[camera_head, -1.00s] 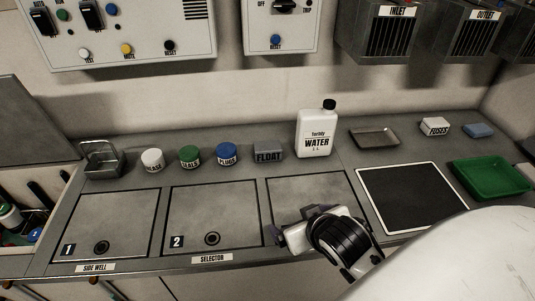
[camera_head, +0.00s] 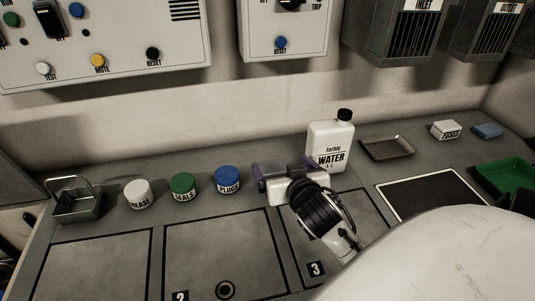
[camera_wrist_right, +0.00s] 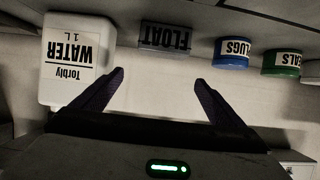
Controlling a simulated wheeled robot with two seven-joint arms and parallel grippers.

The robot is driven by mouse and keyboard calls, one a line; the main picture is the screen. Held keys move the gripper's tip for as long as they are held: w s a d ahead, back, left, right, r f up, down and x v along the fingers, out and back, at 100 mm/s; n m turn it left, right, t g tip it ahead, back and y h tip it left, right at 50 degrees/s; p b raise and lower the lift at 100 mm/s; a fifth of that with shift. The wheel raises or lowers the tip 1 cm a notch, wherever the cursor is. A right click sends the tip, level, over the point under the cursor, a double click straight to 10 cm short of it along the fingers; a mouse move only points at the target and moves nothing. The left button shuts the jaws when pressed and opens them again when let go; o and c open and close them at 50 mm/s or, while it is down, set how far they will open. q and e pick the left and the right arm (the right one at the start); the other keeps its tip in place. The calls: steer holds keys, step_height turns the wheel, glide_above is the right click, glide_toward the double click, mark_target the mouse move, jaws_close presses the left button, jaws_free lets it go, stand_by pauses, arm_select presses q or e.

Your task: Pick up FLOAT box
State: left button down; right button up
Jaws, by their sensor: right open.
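The FLOAT box (camera_wrist_right: 165,37) is a small grey block with dark lettering, upside down in the right wrist view. It sits on the counter, beyond my open fingertips and roughly between their lines, not touching them in that view. In the head view it is mostly or wholly hidden behind my right gripper. My right gripper (camera_head: 284,170) has its dark purple fingers spread, with nothing held; they also show in the wrist view (camera_wrist_right: 159,80). My left gripper is not in view.
The white water jug (camera_head: 330,147) stands close on the right of the gripper. The blue PLUGS tub (camera_head: 227,180), green SEALS tub (camera_head: 183,187) and white tub (camera_head: 138,194) stand to the left. A metal tray (camera_head: 387,148) lies further right. The wall rises behind.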

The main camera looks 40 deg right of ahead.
mark_target(272, 163)
step_height(272, 163, down, 4)
steer(key=b, duration=0.3)
steer(key=shift+w+f, duration=0.1)
steer(key=shift+f, duration=0.1)
steer(key=b+x, duration=0.1)
steer(key=x, duration=0.4)
steer(key=shift+r, duration=0.1)
steer(key=b+x, duration=0.1)
steer(key=x, duration=0.3)
steer(key=shift+w+r, duration=0.15)
steer(key=shift+w, duration=0.05)
steer(key=shift+w+d, duration=0.2)
steer(key=shift+w, duration=0.2)
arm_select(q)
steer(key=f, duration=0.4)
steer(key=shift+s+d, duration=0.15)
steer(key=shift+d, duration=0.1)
arm_select(e)
steer(key=c, duration=1.2)
